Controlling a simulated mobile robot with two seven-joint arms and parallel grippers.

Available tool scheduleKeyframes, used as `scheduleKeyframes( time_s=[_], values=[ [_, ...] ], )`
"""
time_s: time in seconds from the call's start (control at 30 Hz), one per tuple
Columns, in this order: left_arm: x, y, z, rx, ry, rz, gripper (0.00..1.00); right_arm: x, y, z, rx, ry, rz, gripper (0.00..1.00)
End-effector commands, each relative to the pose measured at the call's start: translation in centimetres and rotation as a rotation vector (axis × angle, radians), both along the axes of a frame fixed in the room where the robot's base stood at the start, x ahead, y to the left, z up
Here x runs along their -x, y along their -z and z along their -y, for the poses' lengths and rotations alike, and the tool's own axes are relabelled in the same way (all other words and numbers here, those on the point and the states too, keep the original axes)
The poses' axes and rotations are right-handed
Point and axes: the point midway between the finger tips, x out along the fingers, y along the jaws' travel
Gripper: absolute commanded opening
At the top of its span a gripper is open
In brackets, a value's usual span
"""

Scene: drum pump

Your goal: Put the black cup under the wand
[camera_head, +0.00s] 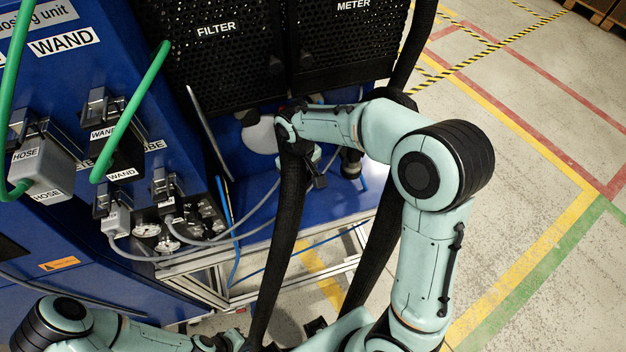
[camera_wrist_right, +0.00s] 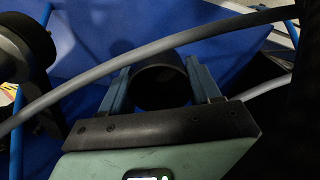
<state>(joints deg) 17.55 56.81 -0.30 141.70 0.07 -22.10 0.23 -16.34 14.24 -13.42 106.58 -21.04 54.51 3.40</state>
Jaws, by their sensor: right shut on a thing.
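In the right wrist view, the two fingers of my right gripper (camera_wrist_right: 161,70) are closed on the sides of a dark round thing that looks like the black cup (camera_wrist_right: 160,90). In the head view my right arm reaches up to the blue unit, and its gripper and the cup are mostly hidden behind the wrist and a black hose. The wand itself cannot be made out clearly; WAND labels (camera_head: 63,42) mark the blue dosing unit. My left gripper (camera_head: 228,341) is low at the bottom edge, partly cut off, and its jaws are unclear.
A black hose (camera_head: 288,220) hangs beside my right wrist. A grey cable (camera_wrist_right: 85,88) crosses the right wrist view close above the fingers. Grey and black plugs with green hoses (camera_head: 128,115) stick out at left. Open floor (camera_head: 540,200) lies at right.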

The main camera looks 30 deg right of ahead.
Motion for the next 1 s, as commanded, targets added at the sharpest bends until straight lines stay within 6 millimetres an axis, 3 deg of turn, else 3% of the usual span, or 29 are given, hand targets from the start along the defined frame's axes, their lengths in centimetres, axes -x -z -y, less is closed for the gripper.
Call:
scheduleKeyframes(
  time_s=[0.2, 0.47, 0.63, 1.0],
  values=[
    [0.4, 0.5, -0.1, -0.001, -0.001, -0.005, 0.0, 0.2, 4.2, 0.1, 0.002, -0.003, -0.007, 0.33],
    [0.5, 0.6, 0.0, 0.0, -0.001, -0.006, 0.0, 0.2, 6.5, 0.1, 0.002, -0.002, -0.005, 0.33],
    [0.6, 0.8, 0.0, -0.001, -0.001, -0.007, 0.0, 0.2, 8.9, 0.1, 0.002, -0.001, -0.006, 0.33],
    [0.7, 1.1, 0.0, -0.001, -0.001, -0.008, 0.0, 0.1, 9.6, 0.1, 0.0, -0.001, -0.002, 0.33]
  ],
)
